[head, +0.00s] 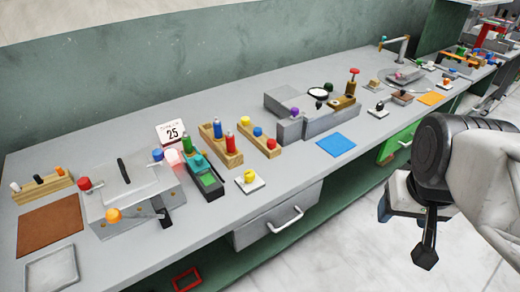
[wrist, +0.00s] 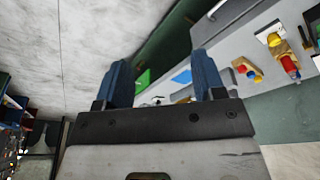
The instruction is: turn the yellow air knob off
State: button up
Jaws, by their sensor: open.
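A yellow knob (head: 250,176) sits on a small white plate on the grey bench, in front of the wooden trays. It also shows in the wrist view (wrist: 274,40) at upper right. I cannot read its on or off position. My gripper (head: 405,232) hangs at the right of the head view, in front of the bench and well apart from the knob. In the wrist view my gripper (wrist: 166,82) has its two blue fingers wide apart with nothing between them.
A drawer (head: 278,215) with a handle sits below the bench edge. A blue mat (head: 337,145) lies to the right.

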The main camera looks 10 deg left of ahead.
jog(key=w+a+n, duration=0.5)
jog(key=w, duration=0.4)
jog(key=n+g, duration=0.3)
jog(key=n, duration=1.2)
send_over(250, 173)
notch_tip(250, 173, down, 14)
jog(key=shift+a+f, duration=0.1)
jog(key=shift+f, duration=0.15)
jog(key=shift+f, duration=0.1)
jog(key=shift+f, duration=3.85)
